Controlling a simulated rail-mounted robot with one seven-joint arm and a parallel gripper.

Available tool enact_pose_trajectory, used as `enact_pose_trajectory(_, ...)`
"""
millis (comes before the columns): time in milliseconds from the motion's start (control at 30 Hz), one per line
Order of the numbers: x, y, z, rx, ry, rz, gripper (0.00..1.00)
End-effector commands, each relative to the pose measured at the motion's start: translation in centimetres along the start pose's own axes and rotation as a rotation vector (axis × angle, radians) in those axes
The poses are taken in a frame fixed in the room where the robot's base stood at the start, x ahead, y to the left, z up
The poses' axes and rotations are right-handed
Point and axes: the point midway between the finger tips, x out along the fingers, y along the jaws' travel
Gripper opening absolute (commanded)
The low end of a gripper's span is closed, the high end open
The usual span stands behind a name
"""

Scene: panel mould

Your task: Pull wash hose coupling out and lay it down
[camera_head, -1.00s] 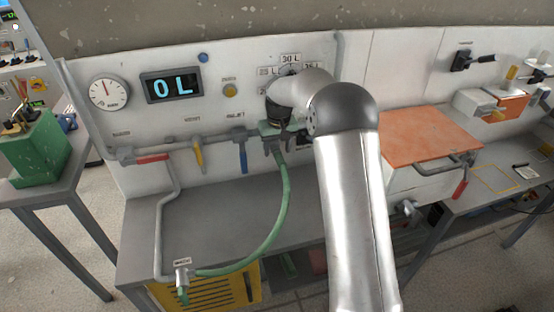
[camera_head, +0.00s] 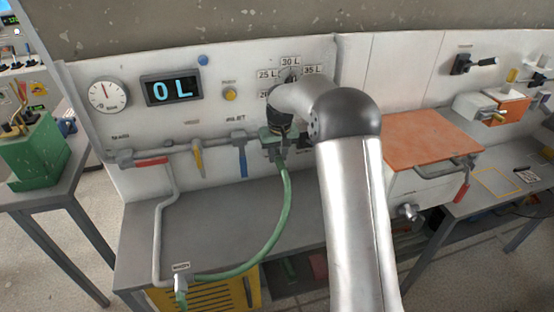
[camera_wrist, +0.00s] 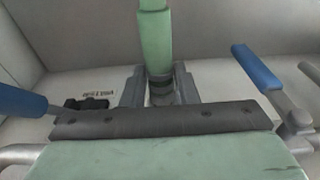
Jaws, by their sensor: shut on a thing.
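A pipe with red (camera_head: 152,161), yellow (camera_head: 198,157) and blue (camera_head: 239,158) handles runs along the panel left of my gripper. An orange-topped box (camera_head: 425,138) stands right of my arm. The grey bench top (camera_head: 225,205) is mostly clear under the hose.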

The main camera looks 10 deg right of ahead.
Motion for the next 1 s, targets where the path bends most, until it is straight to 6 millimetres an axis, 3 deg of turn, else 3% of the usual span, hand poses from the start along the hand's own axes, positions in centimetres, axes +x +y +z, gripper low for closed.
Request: enact_pose_trajectory(1000, -0.5, 0.0, 4.8, 0.000, 0.001, 0.000, 0.00)
